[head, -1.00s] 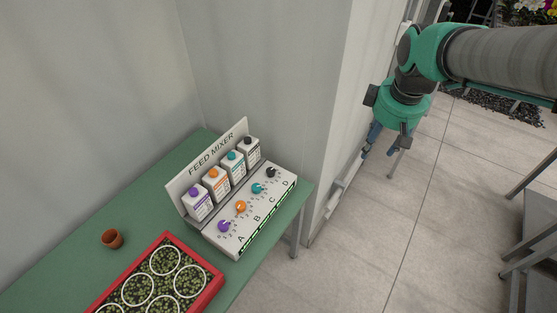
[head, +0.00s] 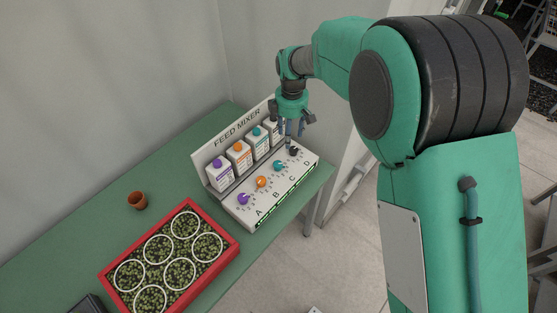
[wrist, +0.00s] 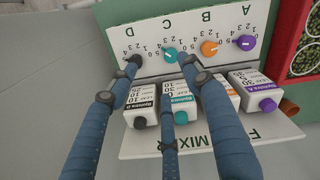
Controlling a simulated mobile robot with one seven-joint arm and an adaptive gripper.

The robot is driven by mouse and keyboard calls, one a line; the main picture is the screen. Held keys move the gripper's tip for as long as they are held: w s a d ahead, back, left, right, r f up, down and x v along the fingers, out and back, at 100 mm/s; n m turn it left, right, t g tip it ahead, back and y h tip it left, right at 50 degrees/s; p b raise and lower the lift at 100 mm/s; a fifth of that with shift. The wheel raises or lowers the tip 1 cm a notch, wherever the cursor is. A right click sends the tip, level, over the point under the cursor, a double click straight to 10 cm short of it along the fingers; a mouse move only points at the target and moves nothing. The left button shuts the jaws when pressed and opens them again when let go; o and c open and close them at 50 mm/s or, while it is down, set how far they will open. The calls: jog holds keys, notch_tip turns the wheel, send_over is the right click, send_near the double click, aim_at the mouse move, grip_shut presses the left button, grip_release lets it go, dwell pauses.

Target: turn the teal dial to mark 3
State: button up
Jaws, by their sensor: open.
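The teal dial (head: 279,165) is the third knob from the left on the sloped white panel of the feed mixer (head: 252,216), in the column lettered C. In the wrist view the teal dial (wrist: 170,55) shows between my two long fingertips, nearer the right one; its pointer is too small to read. My gripper (head: 290,131) is open and empty above the panel's right end, near the black dial. In the wrist view my gripper (wrist: 158,63) has its left fingertip overlapping the black dial (wrist: 135,60). Contact cannot be told.
Orange (head: 261,182) and purple (head: 243,198) dials sit left of the teal one. Capped bottles (head: 239,157) stand behind the dials. A red tray (head: 238,243) of seedlings and a clay pot (head: 137,201) are on the green bench (head: 80,235). A wall rises behind.

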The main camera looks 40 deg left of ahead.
aim_at(278, 164)
jog(key=shift+n, duration=0.6)
jog(key=s+a+f, duration=0.2)
jog(key=a+f, duration=0.1)
jog(key=shift+s+a+f, duration=0.1)
jog(key=shift+a+f, duration=0.1)
jog(key=shift+a, duration=0.05)
jog(key=shift+f, duration=0.1)
notch_tip(278, 164, down, 14)
jog(key=shift+r+b, duration=0.2)
jog(key=shift+b, duration=0.2)
jog(key=c, duration=1.2)
